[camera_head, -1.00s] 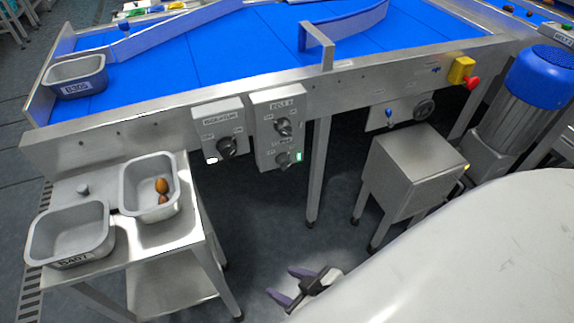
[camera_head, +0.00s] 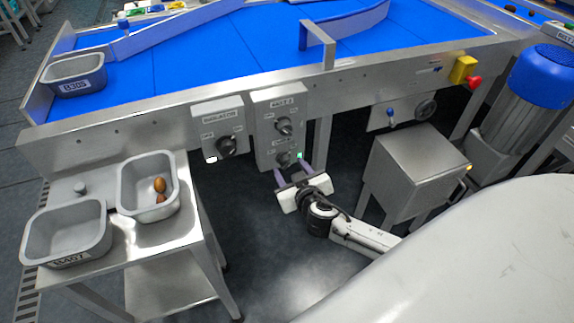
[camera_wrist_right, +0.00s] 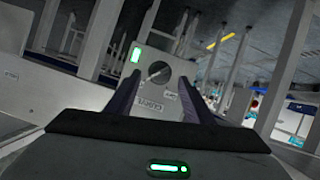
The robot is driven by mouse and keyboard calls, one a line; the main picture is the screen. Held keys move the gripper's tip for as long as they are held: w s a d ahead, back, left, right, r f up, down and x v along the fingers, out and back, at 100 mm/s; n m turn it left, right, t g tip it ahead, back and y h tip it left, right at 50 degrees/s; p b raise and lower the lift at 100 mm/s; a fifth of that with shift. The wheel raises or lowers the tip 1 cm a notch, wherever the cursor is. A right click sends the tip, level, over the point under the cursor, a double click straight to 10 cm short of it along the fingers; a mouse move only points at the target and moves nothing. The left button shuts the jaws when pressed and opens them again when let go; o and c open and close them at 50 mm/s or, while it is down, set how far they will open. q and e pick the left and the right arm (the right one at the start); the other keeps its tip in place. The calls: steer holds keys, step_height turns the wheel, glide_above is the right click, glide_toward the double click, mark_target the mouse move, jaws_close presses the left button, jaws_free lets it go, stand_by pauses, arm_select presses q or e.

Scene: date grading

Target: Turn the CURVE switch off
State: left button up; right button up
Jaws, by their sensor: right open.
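The CURVE switch is the lower dark knob (camera_head: 283,158) on the grey two-knob box (camera_head: 264,129) fixed to the conveyor's front. A green lamp (camera_head: 300,155) is lit to the right of the knob. In the right wrist view the knob (camera_wrist_right: 158,72) lies ahead between the fingers, with the CURVE label and the lit green lamp (camera_wrist_right: 135,55) near it. My right gripper (camera_head: 292,170) is open just below and in front of the knob, fingers pointing at it. I cannot tell whether they touch it. My left gripper is not in view.
Above is another knob (camera_head: 284,126) on the same box; a separate one-knob box (camera_head: 221,131) is to the left. A steel stand with two bins (camera_head: 68,232) stands at the left. A metal box (camera_head: 408,170) and a red stop button (camera_head: 474,83) are to the right.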

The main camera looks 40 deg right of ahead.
mark_target(287, 164)
steer(key=x, duration=0.2)
steer(key=shift+w+d+f, duration=0.1)
steer(key=shift+w+f, duration=0.05)
steer(key=shift+w, duration=0.1)
steer(key=shift+w+d+f, duration=0.1)
steer(key=shift+w+f, duration=0.1)
steer(key=shift+w, duration=0.25)
steer(key=c, duration=1)
steer(key=shift+c, duration=0.2)
